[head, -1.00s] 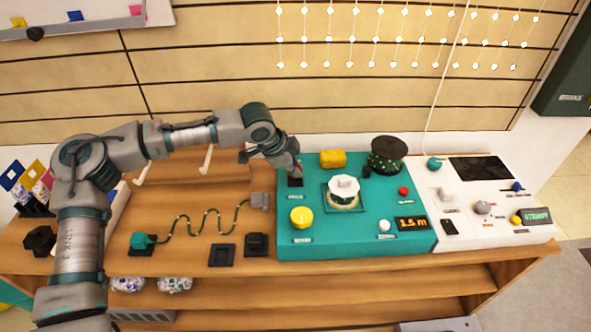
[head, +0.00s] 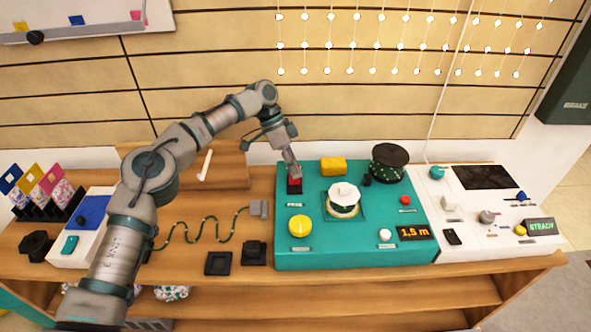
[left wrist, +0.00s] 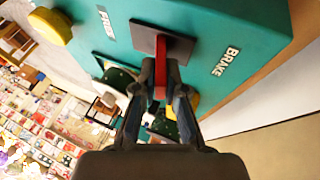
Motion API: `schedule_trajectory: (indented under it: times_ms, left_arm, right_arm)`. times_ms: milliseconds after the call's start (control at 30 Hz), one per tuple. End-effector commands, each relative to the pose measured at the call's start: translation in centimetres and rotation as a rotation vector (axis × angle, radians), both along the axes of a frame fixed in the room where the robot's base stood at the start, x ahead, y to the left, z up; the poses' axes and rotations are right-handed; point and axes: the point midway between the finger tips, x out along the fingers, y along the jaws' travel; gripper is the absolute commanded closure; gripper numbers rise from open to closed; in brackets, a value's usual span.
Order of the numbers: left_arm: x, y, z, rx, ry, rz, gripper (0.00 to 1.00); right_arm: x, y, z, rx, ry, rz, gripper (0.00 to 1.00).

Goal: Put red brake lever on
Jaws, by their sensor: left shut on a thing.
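The red brake lever (head: 294,183) stands on a dark square plate at the back left of the teal console (head: 330,262). In the left wrist view the lever (left wrist: 160,62) rises from its plate (left wrist: 178,46), between the FREE label (left wrist: 106,22) and the BRAKE label (left wrist: 227,62). My left gripper (head: 293,174) reaches down from behind and is shut on the lever; its fingertips (left wrist: 160,88) close around the red bar. The fingers hide the lever's end, and I cannot tell its exact tilt. My right gripper is not in view.
On the console stand a yellow knob (head: 299,226), a yellow block (head: 333,166), a white-topped dial (head: 343,194) and a dark spool (head: 389,160). A white control panel (head: 490,251) adjoins on the right.

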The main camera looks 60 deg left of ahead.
Motion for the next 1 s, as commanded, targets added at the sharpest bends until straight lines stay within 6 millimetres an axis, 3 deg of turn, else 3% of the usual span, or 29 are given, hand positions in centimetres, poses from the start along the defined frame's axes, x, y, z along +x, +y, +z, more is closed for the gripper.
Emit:
schedule_trajectory:
  times_ms: [600, 633, 700, 1000]
  left_arm:
    - [0.15, 0.5, -0.02, -0.023, 0.008, 0.01, 1.0]
    - [0.15, 0.5, -0.02, -0.023, 0.008, 0.01, 0.82]
    - [0.12, 0.47, -0.03, -0.024, 0.009, 0.009, 0.65]
    - [0.11, 0.23, 0.08, -0.024, 0.012, 0.006, 0.65]
  right_arm:
    - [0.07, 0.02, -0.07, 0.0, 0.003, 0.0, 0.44]
    - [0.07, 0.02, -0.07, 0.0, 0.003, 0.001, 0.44]
    - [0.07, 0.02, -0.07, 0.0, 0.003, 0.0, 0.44]
    - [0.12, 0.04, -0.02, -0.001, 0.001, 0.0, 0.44]
